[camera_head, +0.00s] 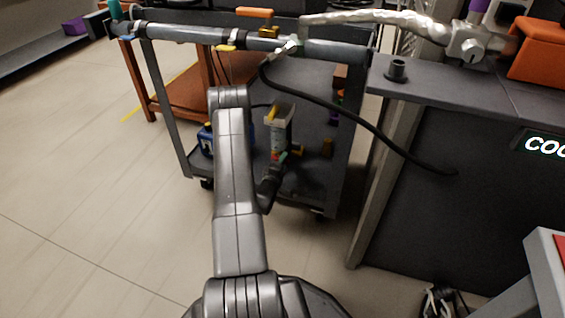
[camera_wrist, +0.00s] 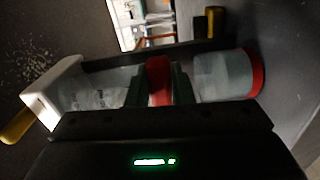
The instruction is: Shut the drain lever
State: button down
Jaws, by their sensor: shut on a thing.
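A particle classifier-like device with a clear, pale body (camera_head: 279,133) stands on the grey cart in the head view. In the wrist view, its clear cylinder (camera_wrist: 222,75) lies across the picture, with a white end piece (camera_wrist: 48,92) and a yellow handle (camera_wrist: 17,126) at left and a red ring (camera_wrist: 256,72) at right. My gripper (camera_wrist: 158,88) is shut on a red part (camera_wrist: 158,70) at the middle of the cylinder. I cannot tell whether this red part is the drain lever, or its position. In the head view, my arm partly hides the gripper.
The grey cart (camera_head: 180,140) has a pipe (camera_head: 190,34) along its top and a black hose (camera_head: 345,115) running right. A dark counter (camera_head: 440,88) stands at right. A blue object (camera_head: 206,141) is beside my arm. The floor at left is clear.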

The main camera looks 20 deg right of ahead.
jog(key=shift+r+n, duration=0.15)
jog(key=shift+n, duration=0.35)
jog(key=c, duration=1.3)
grip_release()
jog(key=shift+s, duration=0.1)
jog(key=p+v, duration=0.4)
jog(key=v, duration=0.9)
jog(key=shift+s+a, duration=0.25)
jog(key=shift+a, duration=0.05)
jog(key=b+x, duration=0.4)
jog(key=x, duration=1)
